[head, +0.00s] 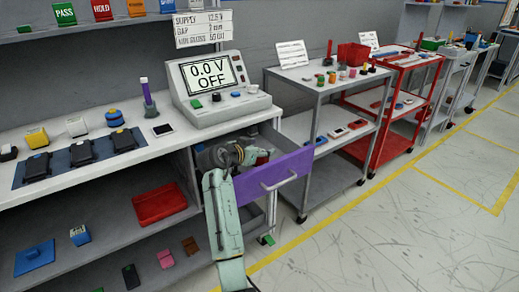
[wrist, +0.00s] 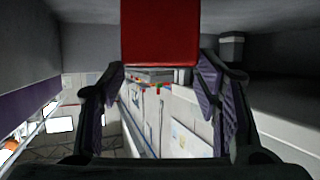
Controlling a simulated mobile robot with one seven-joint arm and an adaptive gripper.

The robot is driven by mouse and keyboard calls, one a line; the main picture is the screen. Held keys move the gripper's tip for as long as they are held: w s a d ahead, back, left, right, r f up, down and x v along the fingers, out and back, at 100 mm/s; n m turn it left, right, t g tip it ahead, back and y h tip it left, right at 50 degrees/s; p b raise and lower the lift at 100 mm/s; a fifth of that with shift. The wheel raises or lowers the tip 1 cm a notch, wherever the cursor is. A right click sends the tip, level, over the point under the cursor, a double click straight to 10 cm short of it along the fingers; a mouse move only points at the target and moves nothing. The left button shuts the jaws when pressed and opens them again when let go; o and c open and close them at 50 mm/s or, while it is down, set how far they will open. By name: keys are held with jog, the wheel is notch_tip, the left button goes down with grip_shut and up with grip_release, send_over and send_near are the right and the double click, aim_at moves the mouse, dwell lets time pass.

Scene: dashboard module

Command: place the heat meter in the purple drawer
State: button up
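The purple drawer (head: 280,176) is pulled open under the worktop in the head view; its purple wall also shows at the left of the wrist view (wrist: 28,112). My gripper (head: 257,158) is at the drawer's opening, behind and just above its front panel. A red block (wrist: 160,33) sits between my fingertips (wrist: 160,72) in the wrist view, their tips meeting its two sides. A bit of red (head: 262,158) shows at the gripper in the head view. No readable label confirms that this block is the heat meter. The drawer's inside is mostly hidden by my arm.
The bench meter (head: 213,88) stands on the worktop above the drawer. Black devices lie on a blue mat (head: 60,172) at left. A red tray (head: 160,205) is on the shelf below. Grey and red carts (head: 330,95) stand at right; the floor in front is clear.

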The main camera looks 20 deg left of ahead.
jog(key=shift+o, duration=0.6)
jog(key=shift+r+p, duration=0.5)
jog(key=shift+r, duration=0.1)
jog(key=b+v, duration=0.3)
jog(key=v, duration=0.9)
